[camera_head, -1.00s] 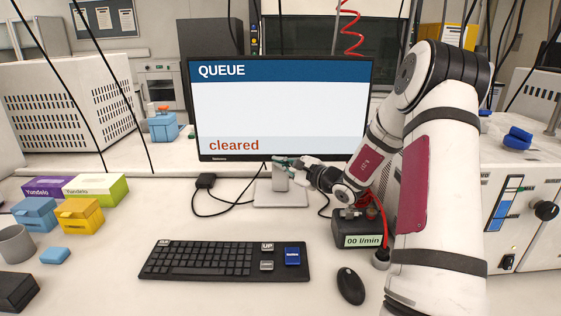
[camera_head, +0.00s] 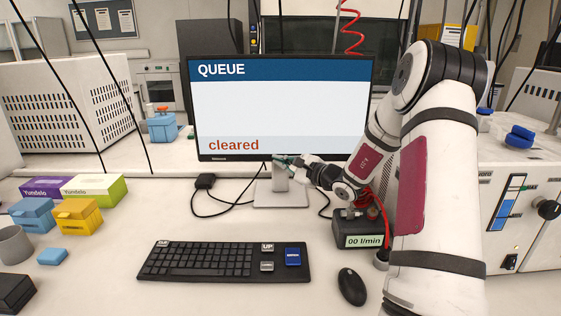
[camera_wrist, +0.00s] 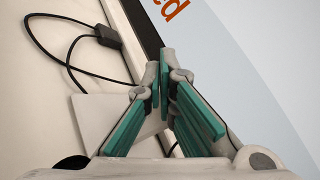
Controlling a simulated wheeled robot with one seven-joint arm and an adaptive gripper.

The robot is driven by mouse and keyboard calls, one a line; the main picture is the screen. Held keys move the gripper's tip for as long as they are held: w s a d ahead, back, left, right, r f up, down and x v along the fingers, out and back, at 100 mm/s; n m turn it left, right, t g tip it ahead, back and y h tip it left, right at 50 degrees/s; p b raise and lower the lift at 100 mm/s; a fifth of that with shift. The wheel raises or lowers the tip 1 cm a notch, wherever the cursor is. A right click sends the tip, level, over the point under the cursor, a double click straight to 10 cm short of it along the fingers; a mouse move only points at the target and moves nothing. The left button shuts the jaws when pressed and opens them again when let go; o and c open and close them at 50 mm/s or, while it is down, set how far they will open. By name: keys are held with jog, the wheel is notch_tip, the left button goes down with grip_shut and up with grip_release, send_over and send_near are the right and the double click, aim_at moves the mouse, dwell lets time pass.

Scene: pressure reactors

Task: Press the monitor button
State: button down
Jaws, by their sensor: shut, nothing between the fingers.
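The monitor (camera_head: 280,112) stands at the back of the desk, its screen reading "QUEUE" at the top and "cleared" in orange at the bottom. It also shows in the wrist view (camera_wrist: 265,60), tilted, with its dark lower bezel running close beyond the fingertips. My gripper (camera_head: 283,161) is shut and empty in front of the bezel's lower edge, right of the bezel's middle. In the wrist view its green-padded fingers (camera_wrist: 166,75) come together at the bezel. I cannot tell whether the tips touch it. No button can be made out; the fingers may hide it.
A keyboard (camera_head: 222,262) and a mouse (camera_head: 351,286) lie in front. A black flow meter box (camera_head: 361,230) reading "00 l/min" stands below my forearm. Small boxes (camera_head: 76,217) stand at left.

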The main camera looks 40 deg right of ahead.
jog(key=shift+w+d, duration=0.15)
jog(key=shift+w, duration=0.05)
dwell(0.5)
jog(key=shift+f+b, duration=0.1)
jog(key=shift+b, duration=0.25)
jog(key=shift+s+a+f, duration=0.25)
jog(key=shift+s+a, duration=0.3)
jog(key=shift+s, duration=0.05)
jog(key=s+a, duration=0.1)
jog(key=s, duration=0.1)
jog(key=s+a, duration=0.1)
jog(key=s, duration=0.1)
jog(key=shift+a+f, duration=0.1)
jog(key=shift+a, duration=0.3)
jog(key=shift+p, duration=0.35)
